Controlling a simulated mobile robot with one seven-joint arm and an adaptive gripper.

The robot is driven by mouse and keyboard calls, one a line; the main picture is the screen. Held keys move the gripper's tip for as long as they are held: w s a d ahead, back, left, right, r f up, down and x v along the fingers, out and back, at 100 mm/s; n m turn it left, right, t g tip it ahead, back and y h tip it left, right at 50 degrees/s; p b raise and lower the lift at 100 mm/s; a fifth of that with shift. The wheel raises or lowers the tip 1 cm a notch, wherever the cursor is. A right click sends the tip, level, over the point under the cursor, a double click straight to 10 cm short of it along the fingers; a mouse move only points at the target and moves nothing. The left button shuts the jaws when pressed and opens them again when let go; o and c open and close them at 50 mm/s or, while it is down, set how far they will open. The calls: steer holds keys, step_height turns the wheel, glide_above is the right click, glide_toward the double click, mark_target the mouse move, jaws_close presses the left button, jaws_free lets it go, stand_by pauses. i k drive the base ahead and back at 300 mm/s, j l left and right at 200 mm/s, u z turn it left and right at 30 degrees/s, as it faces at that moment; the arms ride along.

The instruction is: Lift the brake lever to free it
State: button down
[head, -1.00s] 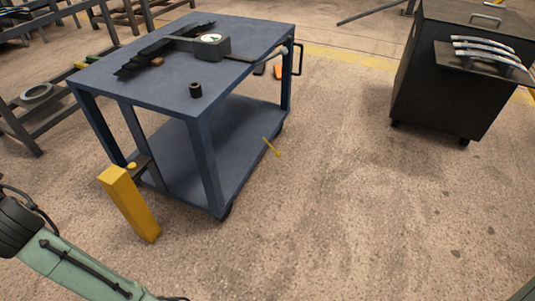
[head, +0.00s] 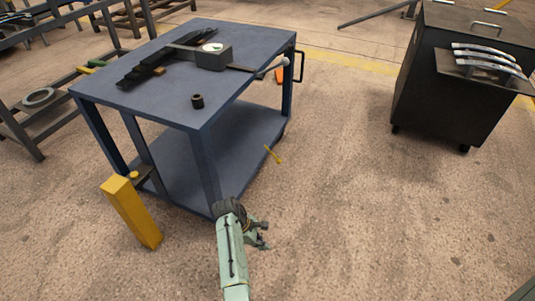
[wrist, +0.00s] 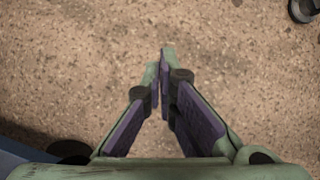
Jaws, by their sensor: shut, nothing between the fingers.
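A thin yellow lever (head: 273,153) sticks out beside the right side of the blue cart's lower shelf (head: 262,130); I take it to be the brake lever. My gripper (head: 264,236) is low in front of the cart, below and left of the lever in the picture, and apart from it. In the wrist view my gripper (wrist: 164,56) is shut and empty, its fingertips together over bare floor. The lever does not show clearly in the wrist view.
A yellow post (head: 132,212) stands at the cart's front left. A gauge device (head: 213,57) and a dark cylinder (head: 197,101) sit on the cart top. A black cabinet (head: 455,90) stands at the right. The floor between is clear.

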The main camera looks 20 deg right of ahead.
mark_target(279, 160)
steer(key=i+l, duration=0.2)
steer(key=i, duration=0.25)
steer(key=i+l, duration=0.25)
steer(key=i, duration=0.2)
steer(key=i+l, duration=0.2)
steer(key=i, duration=0.25)
steer(key=i+l, duration=0.25)
steer(key=i, duration=0.2)
